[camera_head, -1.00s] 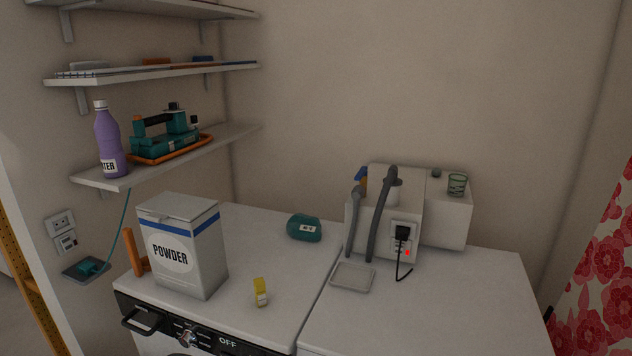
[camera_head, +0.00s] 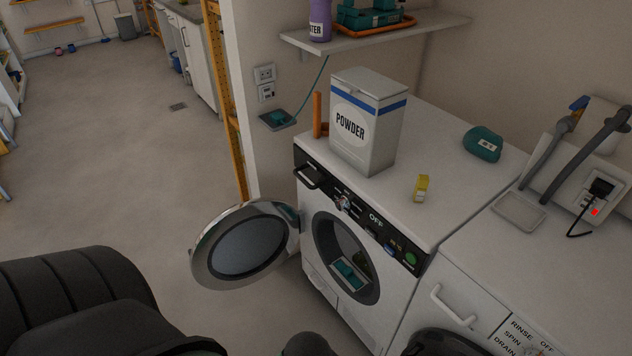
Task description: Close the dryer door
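The dryer (camera_head: 405,294) is the white machine with a black control panel and an "OFF" mark. Its round dryer door (camera_head: 203,262), a grey rim around dark glass, stands swung open to the left of the opening. The round opening (camera_head: 323,232) shows a teal and white item inside. A large dark rounded part at the lower left and a smaller one at the bottom centre look like my own arms. Neither gripper's fingers show in the view.
A powder box (camera_head: 376,128), a small yellow item (camera_head: 421,188) and a teal pouch (camera_head: 482,144) are on the dryer top. A second white machine (camera_head: 436,283) stands to the right. An orange post (camera_head: 222,95) rises behind the door. The floor (camera_head: 110,190) at left is clear.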

